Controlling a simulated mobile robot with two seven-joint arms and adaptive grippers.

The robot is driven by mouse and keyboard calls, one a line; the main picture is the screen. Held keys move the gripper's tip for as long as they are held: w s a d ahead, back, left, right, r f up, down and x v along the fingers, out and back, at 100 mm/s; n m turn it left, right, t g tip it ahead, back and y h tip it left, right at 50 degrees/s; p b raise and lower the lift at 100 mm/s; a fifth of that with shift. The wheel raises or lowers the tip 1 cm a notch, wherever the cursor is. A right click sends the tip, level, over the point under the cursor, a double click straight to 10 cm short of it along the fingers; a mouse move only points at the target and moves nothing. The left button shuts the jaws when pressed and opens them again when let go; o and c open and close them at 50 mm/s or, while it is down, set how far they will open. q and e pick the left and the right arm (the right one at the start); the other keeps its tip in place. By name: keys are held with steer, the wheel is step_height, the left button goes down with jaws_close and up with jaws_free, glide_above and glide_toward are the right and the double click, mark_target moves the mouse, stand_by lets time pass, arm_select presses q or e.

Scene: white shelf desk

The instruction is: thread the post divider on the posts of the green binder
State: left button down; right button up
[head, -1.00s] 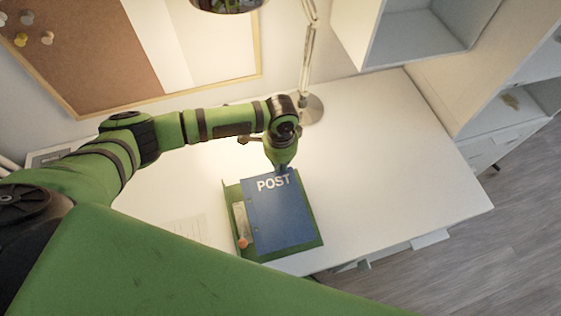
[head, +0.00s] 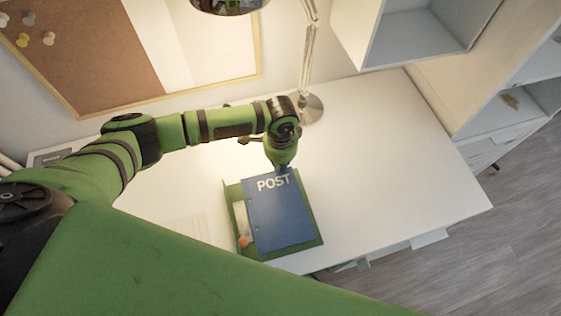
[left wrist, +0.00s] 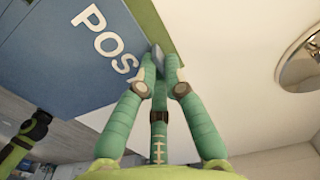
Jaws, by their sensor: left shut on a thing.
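The blue post divider (head: 282,218), marked POST in white, lies over the open green binder (head: 317,240) on the desk. The binder's green edge shows around it, with a pale strip and an orange spot (head: 243,242) left of the divider. My left gripper (head: 282,170) is at the divider's far edge, by the lettering. In the left wrist view the fingers (left wrist: 160,68) are shut on the edge of the divider (left wrist: 62,52), near the binder's green edge (left wrist: 155,25). I cannot make out the posts or whether the divider's holes sit on them.
The white desk (head: 400,160) is clear to the right. A lamp base (head: 312,108) stands behind the binder. A pale paper (head: 185,232) lies to its left. A corkboard (head: 85,50) is on the wall, and a white shelf (head: 425,35) stands at the back right.

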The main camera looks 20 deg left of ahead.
mark_target(281, 169)
arm_select(q)
steer(key=shift+f, duration=0.3)
stand_by(1.1)
steer(key=shift+f+b, duration=0.65)
steer(key=shift+f, duration=0.65)
stand_by(1.0)
steer(key=c, duration=1.3)
jaws_free()
steer(key=shift+o, duration=0.2)
